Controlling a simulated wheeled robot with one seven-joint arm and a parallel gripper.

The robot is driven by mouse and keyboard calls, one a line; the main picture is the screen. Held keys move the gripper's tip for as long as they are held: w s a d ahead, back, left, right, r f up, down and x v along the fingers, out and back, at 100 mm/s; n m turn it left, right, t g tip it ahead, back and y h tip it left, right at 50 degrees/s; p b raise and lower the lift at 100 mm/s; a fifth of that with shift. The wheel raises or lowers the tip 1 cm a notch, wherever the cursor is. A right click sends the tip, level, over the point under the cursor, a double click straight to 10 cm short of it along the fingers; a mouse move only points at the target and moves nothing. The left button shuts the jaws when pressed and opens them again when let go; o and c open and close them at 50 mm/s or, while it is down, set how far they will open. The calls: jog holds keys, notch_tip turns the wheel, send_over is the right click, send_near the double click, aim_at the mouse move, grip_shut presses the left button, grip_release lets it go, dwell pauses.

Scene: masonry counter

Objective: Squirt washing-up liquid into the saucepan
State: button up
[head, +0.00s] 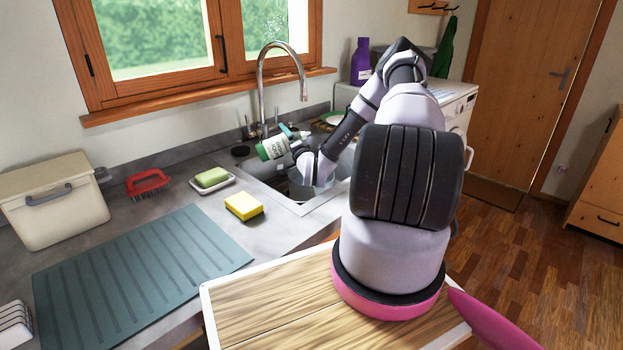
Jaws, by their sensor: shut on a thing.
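The washing-up liquid bottle (274,148) has a white label and green parts. It is tilted above the sink (262,182). My gripper (290,144) is shut on the bottle, on its right side; the fingers are small and partly hidden by my wrist. A grey metal vessel, seemingly the saucepan (298,191), sits in the sink below my gripper. My arm and the sink rim hide much of it, and its inside cannot be made out. Whether any liquid is coming out is too small to tell.
The tall tap (261,88) stands behind the bottle. A yellow sponge (244,206), a green soap bar on a dish (212,178) and a red brush (147,184) lie left of the sink. A ribbed mat (140,275) and a beige bin (55,200) are further left.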

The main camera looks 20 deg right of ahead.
jog(key=shift+m+h, duration=0.3)
jog(key=shift+m, duration=0.6)
dwell(1.9)
jog(key=shift+r+m+t+p, duration=0.35)
jog(key=shift+m+p, duration=0.1)
jog(key=shift+m, duration=0.25)
dwell(2.9)
